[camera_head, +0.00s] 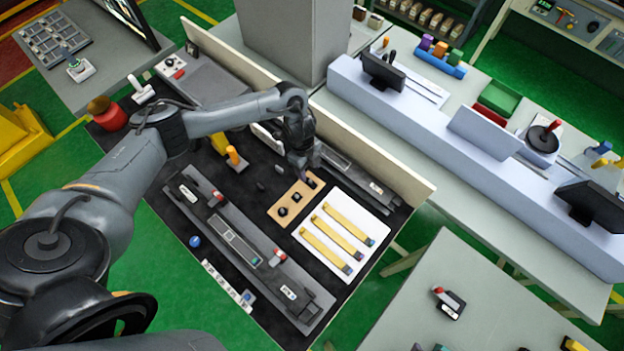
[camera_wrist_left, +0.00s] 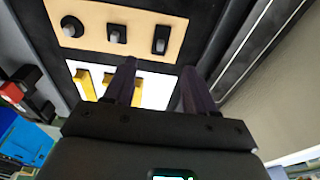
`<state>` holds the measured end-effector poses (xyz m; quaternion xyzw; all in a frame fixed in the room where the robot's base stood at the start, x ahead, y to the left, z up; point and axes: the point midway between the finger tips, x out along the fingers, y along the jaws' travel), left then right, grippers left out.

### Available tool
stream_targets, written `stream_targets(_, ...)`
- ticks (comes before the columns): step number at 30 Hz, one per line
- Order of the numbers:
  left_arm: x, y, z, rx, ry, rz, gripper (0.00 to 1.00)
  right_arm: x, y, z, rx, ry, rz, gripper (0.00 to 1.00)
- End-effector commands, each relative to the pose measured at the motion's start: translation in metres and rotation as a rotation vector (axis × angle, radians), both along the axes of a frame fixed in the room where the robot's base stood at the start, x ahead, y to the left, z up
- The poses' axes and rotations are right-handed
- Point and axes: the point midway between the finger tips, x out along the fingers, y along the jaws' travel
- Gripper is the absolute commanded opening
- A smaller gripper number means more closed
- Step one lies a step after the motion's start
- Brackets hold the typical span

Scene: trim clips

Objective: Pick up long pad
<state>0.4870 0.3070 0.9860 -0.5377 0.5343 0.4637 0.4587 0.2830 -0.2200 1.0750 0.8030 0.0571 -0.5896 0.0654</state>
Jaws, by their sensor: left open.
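A tan board (camera_head: 276,212) carries three dark pads in a row, and it also shows in the left wrist view (camera_wrist_left: 90,12). In the wrist view these are a round pad (camera_wrist_left: 72,26), a small squarish pad (camera_wrist_left: 116,33) and a longer rectangular pad (camera_wrist_left: 160,39), which looks like the long pad. In the head view my left gripper (camera_head: 308,178) is over the board's far end and partly hides the pad there. In the wrist view my left gripper (camera_wrist_left: 158,68) is open, with nothing between its fingers. The right gripper is not in view.
A white tray (camera_head: 325,262) with three yellow strips (camera_head: 343,232) lies beside the board. Long grey rails (camera_head: 238,243) flank them on the dark mat. A low cream wall (camera_head: 385,165) runs behind the left gripper.

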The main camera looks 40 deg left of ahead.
Motion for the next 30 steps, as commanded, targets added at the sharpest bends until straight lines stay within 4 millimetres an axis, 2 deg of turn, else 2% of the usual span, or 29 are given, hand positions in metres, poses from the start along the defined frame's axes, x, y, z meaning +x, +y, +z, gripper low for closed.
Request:
stream_targets(3, 0.000, -0.002, -0.012, -0.001, 0.000, 0.000, 0.55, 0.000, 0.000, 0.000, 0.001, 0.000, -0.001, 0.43)
stream_targets(11, -0.001, -0.003, -0.027, 0.000, 0.001, 0.001, 0.55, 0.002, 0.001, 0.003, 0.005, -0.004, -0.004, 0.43)
stream_targets(21, -0.002, -0.005, -0.066, -0.001, 0.000, 0.000, 0.55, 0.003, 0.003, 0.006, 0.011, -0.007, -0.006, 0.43)
stream_targets(30, -0.002, -0.005, -0.070, -0.001, -0.001, 0.000, 0.55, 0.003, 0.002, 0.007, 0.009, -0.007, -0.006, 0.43)
